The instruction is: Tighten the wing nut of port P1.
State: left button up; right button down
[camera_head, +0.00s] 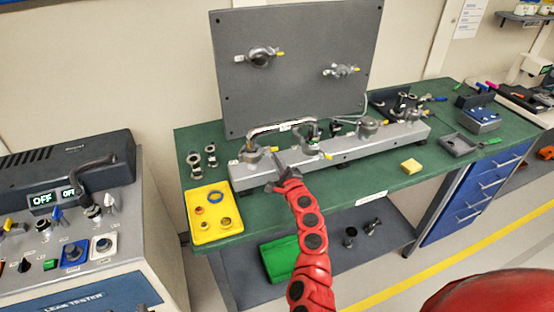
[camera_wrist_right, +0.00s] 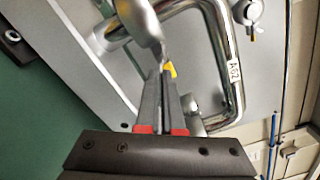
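A grey manifold bar (camera_head: 340,150) lies along the green bench and carries several ports with yellow-tipped wing nuts. The leftmost port's wing nut (camera_head: 253,153) has its yellow tip towards the right. I cannot read which port is P1. My right gripper (camera_head: 277,160), on the red arm, is at this leftmost port. In the right wrist view its two fingers (camera_wrist_right: 162,80) lie close together, with their tips at a silver part (camera_wrist_right: 140,22) and a yellow tip (camera_wrist_right: 170,70) just beyond. Whether they grip it is hidden. My left gripper is not in view.
A grey upright panel (camera_head: 300,90) stands behind the bar, and a bent metal tube (camera_head: 268,130) rises close to the left port. A yellow tray (camera_head: 196,236) with small rings lies at the left. A yellow block (camera_head: 411,166) lies in front of the bar. The leak tester (camera_head: 70,240) stands further left.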

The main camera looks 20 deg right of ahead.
jog(key=shift+f+m, duration=0.15)
jog(key=shift+m, duration=0.25)
jog(key=c, duration=1.3)
grip_release()
jog(key=shift+s, duration=0.1)
jog(key=s+b, duration=0.1)
jog(key=s, duration=0.4)
jog(key=s+b, duration=0.1)
jog(key=s, duration=1.1)
jog(key=shift+s+d+b, duration=0.2)
jog(key=shift+d+b, duration=0.1)
jog(key=shift+b, duration=0.1)
